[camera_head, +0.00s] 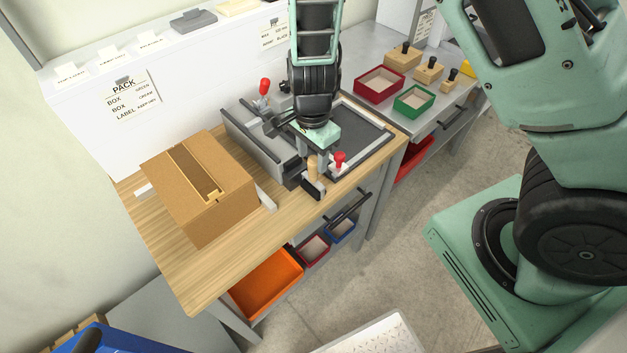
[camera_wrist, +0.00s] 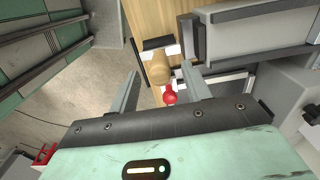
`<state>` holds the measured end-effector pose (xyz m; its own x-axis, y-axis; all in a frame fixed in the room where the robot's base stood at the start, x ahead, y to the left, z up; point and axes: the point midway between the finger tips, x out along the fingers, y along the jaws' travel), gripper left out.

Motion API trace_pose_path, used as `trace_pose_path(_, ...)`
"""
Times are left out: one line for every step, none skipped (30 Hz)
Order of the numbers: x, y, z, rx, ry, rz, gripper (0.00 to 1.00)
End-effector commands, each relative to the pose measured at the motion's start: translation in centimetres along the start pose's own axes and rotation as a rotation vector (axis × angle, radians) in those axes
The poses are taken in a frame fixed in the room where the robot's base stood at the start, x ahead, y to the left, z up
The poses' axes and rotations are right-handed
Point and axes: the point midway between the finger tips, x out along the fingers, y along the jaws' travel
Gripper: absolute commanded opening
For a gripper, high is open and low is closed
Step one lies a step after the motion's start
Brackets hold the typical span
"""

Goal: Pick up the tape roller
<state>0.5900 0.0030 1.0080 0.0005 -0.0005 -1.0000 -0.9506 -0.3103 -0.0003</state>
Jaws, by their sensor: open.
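The tape roller, with a pale wooden handle (camera_head: 313,171) and a dark roller head, stands near the front edge of the wooden bench, right of the cardboard box. In the wrist view, its handle (camera_wrist: 159,68) appears between my two fingers, with the black and white head beyond. My gripper (camera_head: 318,162) is open and points down just above the roller. Its fingertips (camera_wrist: 160,74) lie on either side of the handle in the wrist view. I cannot tell whether they touch it.
A red knob (camera_head: 340,157) stands close beside the handle. The grey box former (camera_head: 262,143) is directly behind. A cardboard box (camera_head: 205,207) sits to the left on the bench (camera_head: 167,253). Red (camera_head: 380,97) and green (camera_head: 413,111) trays stand on the grey table behind.

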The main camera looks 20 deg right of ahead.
Motion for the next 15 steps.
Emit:
trace_pose_path(0.2,0.0,0.0,0.001,0.000,0.001,0.48)
trace_pose_path(0.4,0.1,0.0,0.002,-0.001,0.002,0.48)
trace_pose_path(0.8,0.1,-0.1,0.003,-0.001,0.003,0.48)
trace_pose_path(1.1,0.1,-0.1,0.003,-0.001,0.003,0.48)
trace_pose_path(1.5,0.1,-0.2,0.002,-0.001,0.004,0.48)
trace_pose_path(2.0,0.1,-0.2,0.005,-0.001,0.005,0.48)
trace_pose_path(2.5,0.1,-0.2,0.004,-0.001,0.005,0.48)
trace_pose_path(2.9,0.2,-0.3,0.004,-0.002,0.005,0.48)
trace_pose_path(3.5,0.2,-0.3,0.003,-0.002,0.005,0.48)
trace_pose_path(3.9,0.2,-0.3,0.003,-0.002,0.005,0.48)
trace_pose_path(4.3,0.1,-0.3,0.003,-0.001,0.003,0.48)
trace_pose_path(4.7,0.1,-0.2,0.002,-0.002,0.003,0.48)
trace_pose_path(4.9,0.1,-0.2,0.002,-0.002,0.002,0.48)
trace_pose_path(5.1,0.1,-0.2,0.001,-0.002,0.001,0.48)
trace_pose_path(5.2,0.0,-0.2,0.001,-0.001,-0.001,0.48)
